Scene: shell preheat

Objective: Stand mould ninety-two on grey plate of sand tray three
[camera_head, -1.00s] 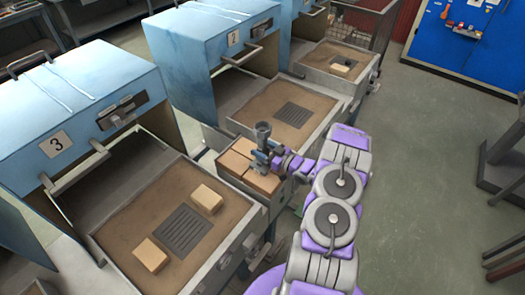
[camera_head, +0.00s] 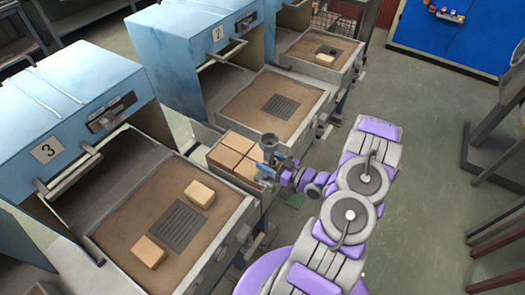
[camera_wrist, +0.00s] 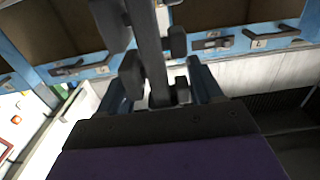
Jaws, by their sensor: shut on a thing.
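A grey mould with a cup-shaped top (camera_head: 269,139) is held upright in my gripper (camera_head: 270,157), over the right edge of a box of tan blocks. In the wrist view my gripper (camera_wrist: 160,88) is shut on the dark mould (camera_wrist: 150,45). Its number cannot be read. The grey plate (camera_head: 176,226) of sand tray three lies bare and slotted in the sand, left of and nearer than my gripper. Sand tray three (camera_head: 128,212) stands out from the blue furnace marked 3 (camera_head: 45,152).
Two tan blocks (camera_head: 199,194) (camera_head: 149,251) lie on the sand on either side of the plate. The block box (camera_head: 214,162) sits between tray three and sand tray two (camera_head: 240,112), whose plate (camera_head: 281,105) is bare. Open floor lies to the right.

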